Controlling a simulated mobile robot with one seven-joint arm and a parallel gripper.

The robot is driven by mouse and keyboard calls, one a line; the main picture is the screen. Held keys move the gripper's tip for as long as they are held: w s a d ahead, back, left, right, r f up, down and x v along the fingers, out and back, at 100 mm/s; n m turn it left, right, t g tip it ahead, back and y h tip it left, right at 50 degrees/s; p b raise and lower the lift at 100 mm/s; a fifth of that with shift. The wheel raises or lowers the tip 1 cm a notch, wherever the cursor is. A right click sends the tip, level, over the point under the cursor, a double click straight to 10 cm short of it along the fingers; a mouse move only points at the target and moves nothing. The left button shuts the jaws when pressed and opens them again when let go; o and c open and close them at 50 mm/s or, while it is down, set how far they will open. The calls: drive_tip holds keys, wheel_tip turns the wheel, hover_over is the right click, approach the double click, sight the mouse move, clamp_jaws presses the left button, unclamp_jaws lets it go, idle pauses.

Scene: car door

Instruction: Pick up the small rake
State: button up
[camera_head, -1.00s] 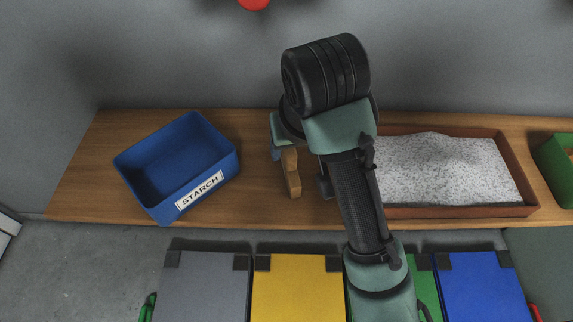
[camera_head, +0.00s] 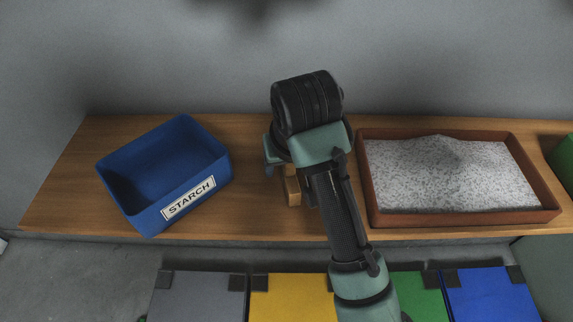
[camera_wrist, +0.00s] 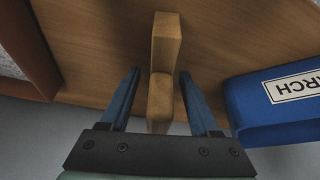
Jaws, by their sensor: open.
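The small rake shows only as a light wooden piece. In the head view its wooden end (camera_head: 292,191) sticks out below my arm on the wooden shelf, and the rest is hidden. In the wrist view the wooden piece (camera_wrist: 162,75) lies between the two blue fingers of my gripper (camera_wrist: 160,75). The fingers are open, one on each side, with a gap to the wood. In the head view my gripper (camera_head: 275,160) is mostly hidden behind my wrist.
A blue bin labelled STARCH (camera_head: 150,213) stands on the shelf (camera_head: 65,197) to the left. A brown tray (camera_head: 460,219) of speckled white grains is to the right. A green container (camera_head: 564,165) sits at the far right. Coloured lids lie below the shelf's front edge.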

clamp_jaws()
idle(0.4)
